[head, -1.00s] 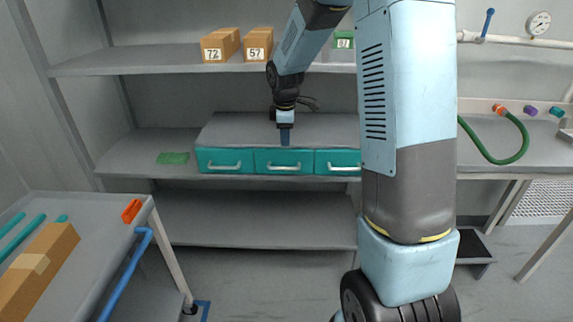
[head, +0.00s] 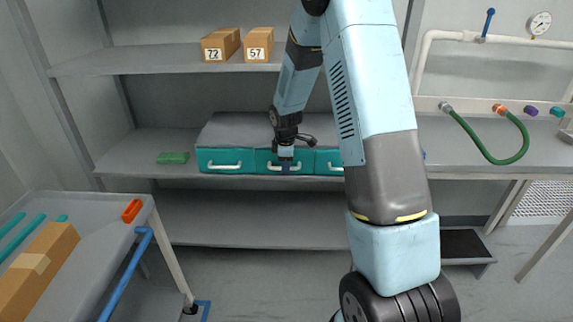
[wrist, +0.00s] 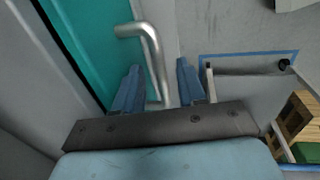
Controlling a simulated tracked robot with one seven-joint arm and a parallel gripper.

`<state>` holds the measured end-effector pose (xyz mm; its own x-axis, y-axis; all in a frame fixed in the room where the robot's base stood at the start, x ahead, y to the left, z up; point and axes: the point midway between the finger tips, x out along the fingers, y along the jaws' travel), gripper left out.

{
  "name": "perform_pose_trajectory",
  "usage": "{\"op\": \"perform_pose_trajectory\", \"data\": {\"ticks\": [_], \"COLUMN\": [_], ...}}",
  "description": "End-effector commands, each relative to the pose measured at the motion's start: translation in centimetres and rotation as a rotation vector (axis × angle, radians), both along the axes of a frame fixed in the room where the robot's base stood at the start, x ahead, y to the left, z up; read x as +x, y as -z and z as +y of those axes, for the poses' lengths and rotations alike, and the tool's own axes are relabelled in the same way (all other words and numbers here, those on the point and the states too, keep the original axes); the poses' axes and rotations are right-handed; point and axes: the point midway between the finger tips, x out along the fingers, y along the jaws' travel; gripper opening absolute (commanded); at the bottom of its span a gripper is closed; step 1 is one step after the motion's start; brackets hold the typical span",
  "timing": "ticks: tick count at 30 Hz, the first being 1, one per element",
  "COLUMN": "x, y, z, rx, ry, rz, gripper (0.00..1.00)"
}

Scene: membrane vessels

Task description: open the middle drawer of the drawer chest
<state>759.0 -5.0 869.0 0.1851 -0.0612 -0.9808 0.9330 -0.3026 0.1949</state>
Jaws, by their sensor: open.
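The drawer chest (head: 235,131) is grey with teal drawer fronts side by side and stands on the shelf. Its middle drawer (head: 263,157) has a silver bar handle, partly hidden by my gripper (head: 285,169) in the head view. In the wrist view, my gripper (wrist: 157,84) is open, with one blue finger on each side of the silver handle (wrist: 154,58). The handle runs between the fingers, and I see a gap beside them. The teal drawer front (wrist: 92,38) lies behind it. The drawer looks flush with its neighbours.
The left drawer (head: 225,160) has its own handle. A green block (head: 172,158) lies on the shelf left of the chest. Numbered boxes (head: 259,45) stand on the upper shelf. A cart (head: 108,232) with a blue rail stands at the left front.

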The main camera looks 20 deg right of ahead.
Motion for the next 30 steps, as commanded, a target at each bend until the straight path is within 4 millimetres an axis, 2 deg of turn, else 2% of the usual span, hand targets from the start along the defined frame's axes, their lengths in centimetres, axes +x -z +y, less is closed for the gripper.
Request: {"op": "perform_pose_trajectory", "data": {"ticks": [9, 21, 30], "x": [0.05, 0.05, 0.06], "y": [0.18, 0.16, 0.15], "z": [-0.05, -0.09, -0.11], "rx": [0.0, 0.0, 0.0], "ry": [0.001, 0.001, 0.002], "rz": [-0.001, -0.001, -0.001], "gripper": [0.4, 0.02, 0.0]}}
